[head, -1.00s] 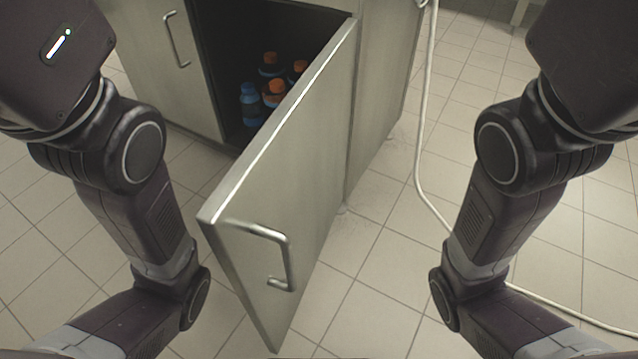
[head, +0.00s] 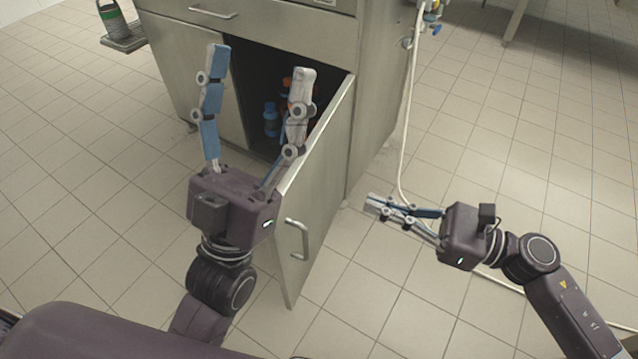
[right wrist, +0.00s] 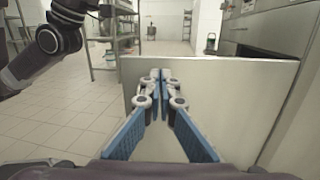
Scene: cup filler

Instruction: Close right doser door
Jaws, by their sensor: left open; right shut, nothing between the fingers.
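The right door (head: 318,175) of the grey metal cabinet stands open, swung out toward me, with its bar handle (head: 298,238) on the face turned to the right. My left gripper (head: 256,65) is open and empty, fingers pointing up the picture, in front of the opening and overlapping the door's upper edge. My right gripper (head: 370,203) is shut and empty, to the right of the door, fingers pointing toward it. In the right wrist view the door (right wrist: 235,95) fills the middle behind the shut fingers (right wrist: 160,75); whether they touch it I cannot tell.
Blue and orange-capped bottles (head: 270,120) stand inside the dark cabinet. The left door (head: 195,90) is shut. A white hose (head: 406,120) hangs beside the cabinet's right side and runs across the floor.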

